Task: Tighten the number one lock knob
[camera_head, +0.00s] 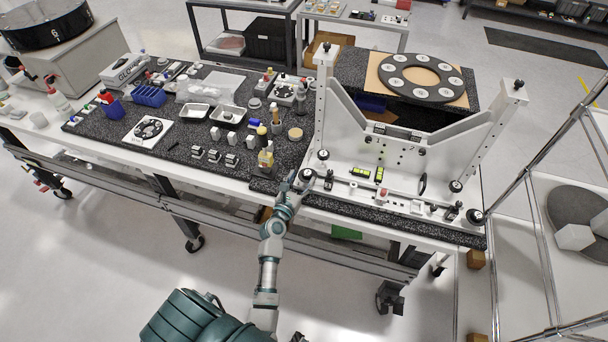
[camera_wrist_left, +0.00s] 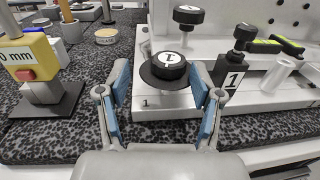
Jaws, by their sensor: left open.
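The number one lock knob (camera_wrist_left: 170,66) is a round black knob with a white "1" label on top, on a wider dark disc. It sits at the front left corner of the white mirror fixture (camera_head: 400,140), where the plate also carries a "1". In the head view the knob (camera_head: 307,174) is just beyond my left gripper (camera_head: 294,184). In the wrist view my left gripper (camera_wrist_left: 160,88) is open, its blue-padded fingers on either side in front of the knob. I cannot tell whether they touch it. My right gripper is not in view.
A black clamp (camera_wrist_left: 232,78) marked "1" stands close right of the knob, and another black knob (camera_wrist_left: 188,16) is behind it. A yellow gauge block (camera_wrist_left: 30,62) stands to the left. Small parts and trays crowd the speckled table (camera_head: 185,165).

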